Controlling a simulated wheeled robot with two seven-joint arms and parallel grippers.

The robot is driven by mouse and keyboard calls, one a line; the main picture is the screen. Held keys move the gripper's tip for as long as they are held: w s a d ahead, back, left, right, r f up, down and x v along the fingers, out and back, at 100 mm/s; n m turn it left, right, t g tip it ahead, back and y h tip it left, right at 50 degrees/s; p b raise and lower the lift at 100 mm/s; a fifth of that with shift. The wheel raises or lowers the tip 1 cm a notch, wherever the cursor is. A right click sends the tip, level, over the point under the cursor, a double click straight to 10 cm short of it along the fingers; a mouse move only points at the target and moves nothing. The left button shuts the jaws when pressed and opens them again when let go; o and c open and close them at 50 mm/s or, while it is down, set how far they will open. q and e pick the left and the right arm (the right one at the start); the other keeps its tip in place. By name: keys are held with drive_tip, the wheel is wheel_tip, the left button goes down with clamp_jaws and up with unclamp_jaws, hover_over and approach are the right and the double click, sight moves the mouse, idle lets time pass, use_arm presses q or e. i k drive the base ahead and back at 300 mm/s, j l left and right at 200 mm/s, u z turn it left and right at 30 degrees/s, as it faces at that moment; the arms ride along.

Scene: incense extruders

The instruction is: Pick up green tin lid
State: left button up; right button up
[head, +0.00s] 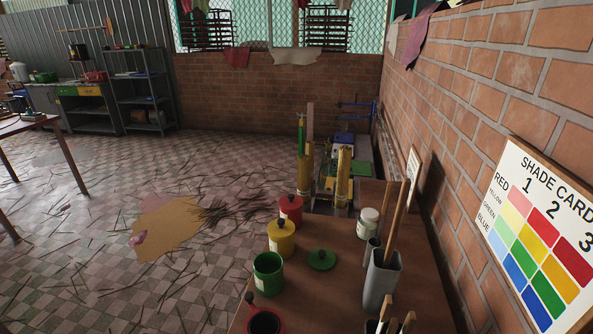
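The green tin lid (322,259) lies flat on the brown table, its dark knob pointing up. The green tin (268,275) stands open just left of the lid, apart from it. A yellow tin (281,239) and a red tin (291,209) stand behind the green tin, each with its lid and dark knob on. Neither of my grippers is in view.
A grey holder (381,282) with tall wooden sticks stands right of the lid. A white-lidded jar (367,223) is behind it. A red-rimmed dark container (265,323) and brushes (385,312) are in front. A shade card (540,238) leans at the right wall.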

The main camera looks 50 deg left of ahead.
sight(320, 258)
drive_tip(key=u, duration=1.9)
